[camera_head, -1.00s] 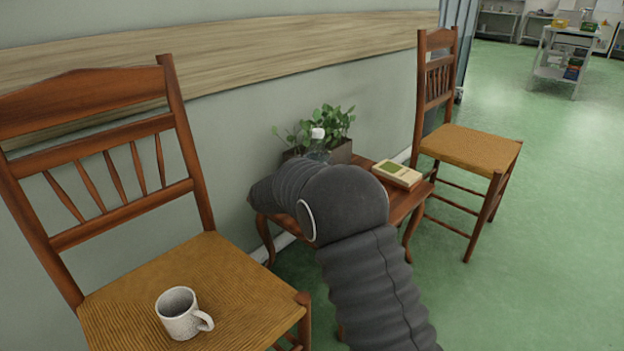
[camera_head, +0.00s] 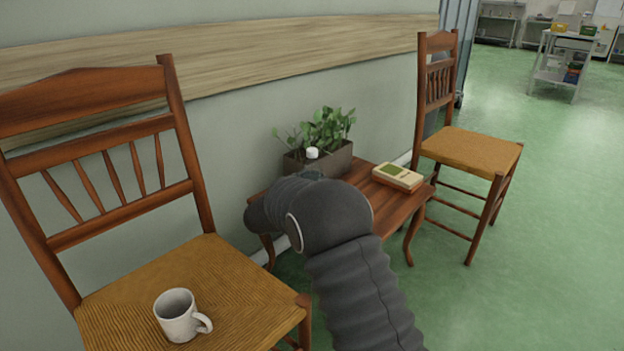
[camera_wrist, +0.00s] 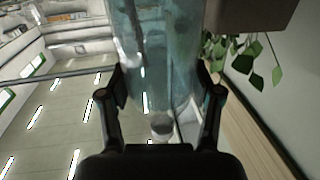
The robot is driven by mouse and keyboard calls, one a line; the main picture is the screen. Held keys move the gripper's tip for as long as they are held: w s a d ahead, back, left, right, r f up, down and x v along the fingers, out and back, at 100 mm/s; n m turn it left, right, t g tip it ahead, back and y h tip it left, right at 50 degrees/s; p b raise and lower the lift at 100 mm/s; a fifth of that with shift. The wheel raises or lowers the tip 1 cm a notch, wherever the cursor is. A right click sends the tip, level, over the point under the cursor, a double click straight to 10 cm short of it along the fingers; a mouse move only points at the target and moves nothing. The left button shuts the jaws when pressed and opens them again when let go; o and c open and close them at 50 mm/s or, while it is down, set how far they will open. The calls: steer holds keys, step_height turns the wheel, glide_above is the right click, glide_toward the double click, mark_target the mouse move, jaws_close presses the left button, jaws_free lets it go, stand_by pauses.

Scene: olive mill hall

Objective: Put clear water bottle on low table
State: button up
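The clear water bottle (camera_wrist: 158,45) stands between the fingers of my gripper (camera_wrist: 162,88), which is shut on it in the wrist view. In the head view only its white cap (camera_head: 312,153) and a bit of its top show above my arm. The low table (camera_head: 396,210) is a small brown wooden table with curved legs against the wall. My arm covers its left front part, and the bottle is over or at that part. I cannot tell whether the bottle's base touches the tabletop, since it is hidden.
A planter (camera_head: 331,162) with green leaves stands at the back of the table. Wooden chairs stand to the left (camera_head: 215,275) and right (camera_head: 470,147). A white mug (camera_head: 178,314) is on the left chair.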

steer(key=o, duration=0.4)
steer(key=shift+o, duration=0.2)
